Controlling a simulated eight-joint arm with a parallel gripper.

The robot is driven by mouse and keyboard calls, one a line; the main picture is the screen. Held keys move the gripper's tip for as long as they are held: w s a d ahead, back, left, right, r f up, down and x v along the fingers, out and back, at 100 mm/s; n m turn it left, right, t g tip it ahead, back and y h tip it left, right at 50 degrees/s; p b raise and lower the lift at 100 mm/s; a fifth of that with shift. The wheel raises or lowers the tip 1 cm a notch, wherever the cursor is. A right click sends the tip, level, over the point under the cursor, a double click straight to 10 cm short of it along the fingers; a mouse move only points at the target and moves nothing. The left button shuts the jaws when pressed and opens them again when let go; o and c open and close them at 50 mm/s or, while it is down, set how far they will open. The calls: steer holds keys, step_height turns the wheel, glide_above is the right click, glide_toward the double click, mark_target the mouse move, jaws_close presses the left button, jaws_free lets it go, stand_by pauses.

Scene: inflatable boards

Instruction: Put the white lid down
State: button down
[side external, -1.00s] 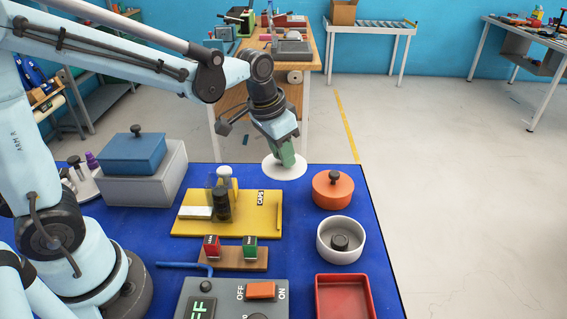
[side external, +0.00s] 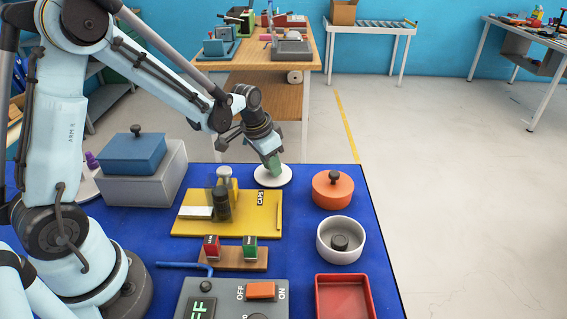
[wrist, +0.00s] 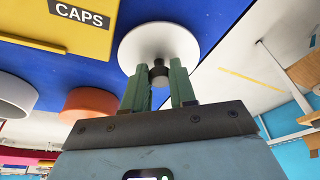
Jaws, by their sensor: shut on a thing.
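The white lid (side external: 273,181) is a flat round disc at the back right of the blue table, behind the yellow board. In the wrist view the white lid (wrist: 158,40) shows a dark knob (wrist: 159,72) on its face. My gripper (side external: 273,164), with green fingers, points down at the lid from above. In the wrist view my gripper (wrist: 159,82) has its fingers on either side of the knob, shut on it. The lid looks level, at or very near the table top; I cannot tell whether it touches.
An orange lidded pot (side external: 333,190) stands right of the lid. A white round bowl (side external: 341,262) with a dark knob inside is in front of it. A yellow board (side external: 258,226) marked CAPS lies to the front left. The blue table's (side external: 318,172) back edge is close behind.

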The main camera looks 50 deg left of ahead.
mark_target(260, 179)
steer(key=shift+f, duration=0.15)
steer(key=c, duration=0.9)
jaws_free()
steer(key=d+v, duration=0.1)
steer(key=v, duration=1.1)
steer(key=shift+s+d+r+n+t+y, duration=0.15)
steer(key=shift+s+d+n+t, duration=0.4)
steer(key=shift+s, duration=1.25)
steer(key=shift+s+d+r+n+t+y, duration=0.15)
steer(key=shift+s+d+t, duration=0.7)
steer(key=shift+s, duration=0.95)
steer(key=shift+s+d+r+n+t, duration=0.2)
steer(key=shift+s+d+n+t, duration=0.35)
steer(key=shift+s, duration=1.25)
steer(key=shift+d, duration=0.2)
